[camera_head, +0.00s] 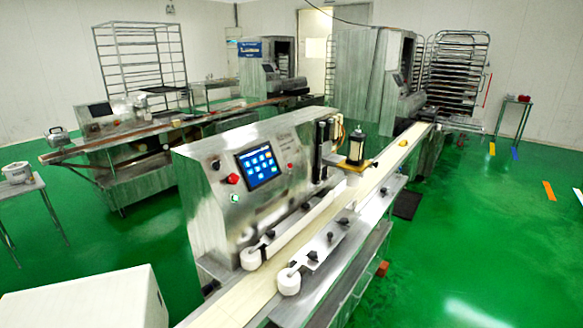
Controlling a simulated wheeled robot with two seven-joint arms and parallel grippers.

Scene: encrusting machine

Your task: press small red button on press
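The press (212,205) is a steel machine standing in the middle of the view, with a lit blue touch screen (259,166) on its front panel. A larger red knob (233,179) sits just left of the screen. A small red button (290,166) shows to the right of the screen; it is only a few pixels wide. A green-lit switch (235,198) is below the red knob. Neither of my grippers is in view, so nothing of mine touches the panel.
A pale conveyor belt (235,300) with white rollers and black knobs runs along the press's front. A white box-like block (88,300) fills the lower left. Other steel machines and racks (455,65) stand behind. The green floor (490,250) is open at right.

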